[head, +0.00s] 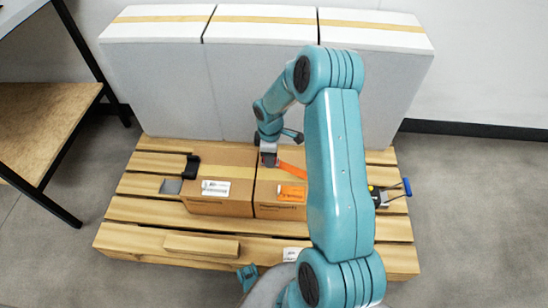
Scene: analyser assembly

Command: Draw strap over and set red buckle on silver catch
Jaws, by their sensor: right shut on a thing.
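An orange strap (291,170) runs over the top of the right brown carton and passes behind my right arm. My right gripper (268,158) is above the cartons, near the seam between them, at the strap's left end. It is shut on the red buckle, which the gripper mostly hides; only a small reddish patch shows there. A flat grey plate (171,186), which looks like the silver catch, lies on the pallet left of the cartons.
Two brown cartons (219,208) stand on a wooden pallet (132,235). A black block (191,167) is beside the left carton. Tall grey-white boxes (160,85) stand behind. A yellow-black device with a blue end (407,187) is at right. A loose plank (201,246) lies in front.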

